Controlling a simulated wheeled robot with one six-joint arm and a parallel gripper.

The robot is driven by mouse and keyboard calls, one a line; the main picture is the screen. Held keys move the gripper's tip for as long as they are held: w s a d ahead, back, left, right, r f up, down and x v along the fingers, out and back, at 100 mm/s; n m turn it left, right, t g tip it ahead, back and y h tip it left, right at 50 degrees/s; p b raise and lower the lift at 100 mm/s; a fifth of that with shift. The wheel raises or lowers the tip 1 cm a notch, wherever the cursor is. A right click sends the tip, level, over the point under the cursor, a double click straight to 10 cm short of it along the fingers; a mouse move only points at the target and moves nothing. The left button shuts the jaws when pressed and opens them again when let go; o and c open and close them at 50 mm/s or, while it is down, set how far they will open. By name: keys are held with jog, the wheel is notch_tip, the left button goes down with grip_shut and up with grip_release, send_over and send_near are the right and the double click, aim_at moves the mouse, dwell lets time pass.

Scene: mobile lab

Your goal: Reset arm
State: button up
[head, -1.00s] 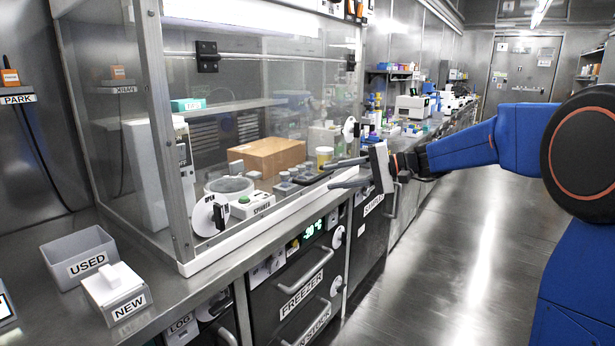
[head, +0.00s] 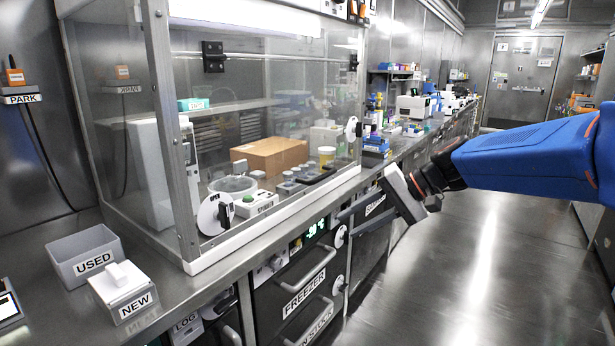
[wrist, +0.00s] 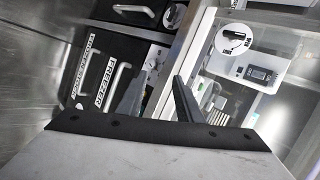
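My gripper (head: 362,205) is in front of the bench edge, over the aisle, beside the drawer fronts, with its fingers pointing left. In the wrist view my gripper (wrist: 158,100) shows two dark fingers standing apart with nothing between them. My blue arm reaches in from the right in the head view.
A glass-fronted cabinet (head: 262,100) stands on the bench, with a cardboard box (head: 270,156) and several jars inside. The freezer drawer (head: 300,285) is below. The USED bin (head: 85,250) and NEW box (head: 124,292) sit at left. The aisle floor (head: 480,260) is clear.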

jog(key=s+d+f+n+t+h, duration=0.1)
jog(key=s+d+f+h, duration=0.4)
jog(key=s+d, duration=0.4)
jog(key=s+d+f+n+t+h, duration=0.1)
jog(key=s+d+f+h, duration=0.4)
jog(key=s, duration=1.1)
jog(key=d+f, duration=0.3)
jog(key=shift+s+d+f, duration=0.3)
jog(key=shift+d, duration=0.05)
